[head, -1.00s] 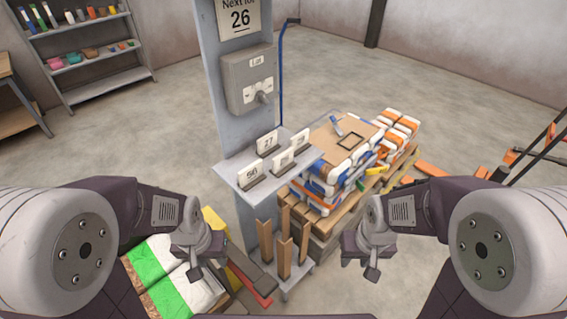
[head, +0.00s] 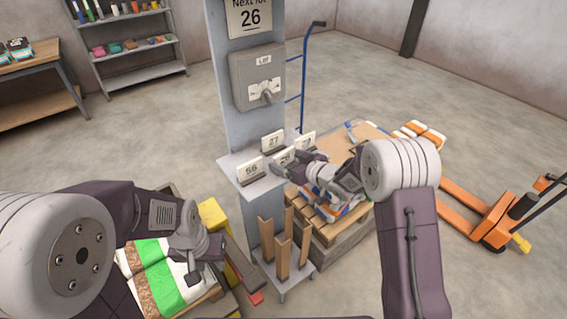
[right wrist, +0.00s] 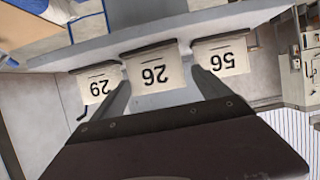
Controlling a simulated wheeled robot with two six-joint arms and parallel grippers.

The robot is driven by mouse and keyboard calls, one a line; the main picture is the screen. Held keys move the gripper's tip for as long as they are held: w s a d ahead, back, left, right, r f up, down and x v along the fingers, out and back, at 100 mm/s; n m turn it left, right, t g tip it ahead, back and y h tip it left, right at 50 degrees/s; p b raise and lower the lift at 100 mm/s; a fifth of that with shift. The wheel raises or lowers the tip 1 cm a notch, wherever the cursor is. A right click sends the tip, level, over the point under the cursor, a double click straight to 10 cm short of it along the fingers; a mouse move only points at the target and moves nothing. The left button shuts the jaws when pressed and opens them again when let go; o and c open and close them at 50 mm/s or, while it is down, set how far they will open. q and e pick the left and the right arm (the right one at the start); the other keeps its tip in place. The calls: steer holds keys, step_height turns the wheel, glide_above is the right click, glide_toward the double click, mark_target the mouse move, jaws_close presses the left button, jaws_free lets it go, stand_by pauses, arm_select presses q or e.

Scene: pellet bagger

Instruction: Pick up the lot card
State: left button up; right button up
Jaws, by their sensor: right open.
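White numbered cards stand in dark holders on a grey shelf (head: 232,172) of the post. Card 26 (right wrist: 153,76) is in the middle of the right wrist view, upside down there; it is largely hidden behind my right gripper in the head view (head: 284,157). Card 29 (right wrist: 97,87) and card 56 (right wrist: 222,58) flank it; card 56 also shows in the head view (head: 250,170). Card 27 (head: 273,141) stands behind. My right gripper (right wrist: 160,78) is open, its fingers on either side of card 26. My left gripper (head: 193,272) hangs low left; its jaws are unclear.
A sign (head: 250,17) reads "Next lot 26" above a grey lever box (head: 257,78). Wooden stakes (head: 278,248) stand below the shelf. A pallet of bags (head: 330,205) is behind right, an orange pallet jack (head: 490,220) farther right.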

mark_target(284, 159)
steer(key=shift+w+f, duration=0.3)
steer(key=shift+w, duration=0.3)
steer(key=x, duration=0.4)
steer(key=shift+w+a+f, duration=0.15)
steer(key=shift+a+f, duration=0.15)
steer(key=shift+f, duration=0.05)
steer(key=shift+w+f, duration=0.15)
steer(key=shift+w, duration=0.05)
steer(key=c, duration=1)
